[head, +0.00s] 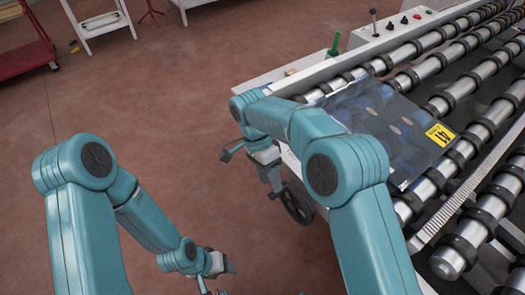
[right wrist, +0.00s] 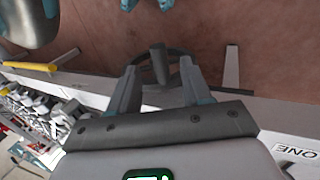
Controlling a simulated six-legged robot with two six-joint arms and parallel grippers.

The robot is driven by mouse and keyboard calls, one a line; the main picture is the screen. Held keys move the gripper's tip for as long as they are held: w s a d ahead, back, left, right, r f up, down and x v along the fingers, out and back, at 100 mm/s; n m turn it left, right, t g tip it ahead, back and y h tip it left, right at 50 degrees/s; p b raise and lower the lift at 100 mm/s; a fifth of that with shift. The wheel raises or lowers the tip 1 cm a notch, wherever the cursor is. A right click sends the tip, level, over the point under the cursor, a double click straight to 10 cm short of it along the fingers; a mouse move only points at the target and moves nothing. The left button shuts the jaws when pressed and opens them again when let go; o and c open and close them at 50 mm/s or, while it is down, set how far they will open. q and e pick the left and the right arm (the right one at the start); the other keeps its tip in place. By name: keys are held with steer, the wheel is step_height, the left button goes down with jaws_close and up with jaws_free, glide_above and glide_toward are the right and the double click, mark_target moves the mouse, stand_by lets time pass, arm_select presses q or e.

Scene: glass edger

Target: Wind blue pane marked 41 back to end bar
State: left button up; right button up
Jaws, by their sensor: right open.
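The blue see-through pane (head: 375,115) lies on the rollers, with a yellow label reading 41 (head: 440,134) at its right corner. A dark handwheel (head: 297,204) is on the machine's side, below the pane's near edge. My right gripper (head: 268,178) is beside the wheel, partly hidden by its own wrist. In the right wrist view its fingers (right wrist: 157,92) are apart, and the wheel's grey handle (right wrist: 158,62) shows between and beyond them; contact cannot be told. My left gripper (head: 225,265) hangs low over the floor, its jaws unclear. I cannot single out the end bar.
Black-ringed rollers (head: 480,75) fill the right side. A control panel with a lever (head: 374,22) and buttons is at the back. A green-handled tool (head: 334,45) is on the machine's edge. A red cart (head: 22,45) is far left. The reddish floor between is open.

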steer(key=p+v, duration=0.7)
steer(key=v, duration=0.5)
steer(key=shift+w+r, duration=0.15)
steer(key=shift+r, duration=0.1)
steer(key=shift+a, duration=0.1)
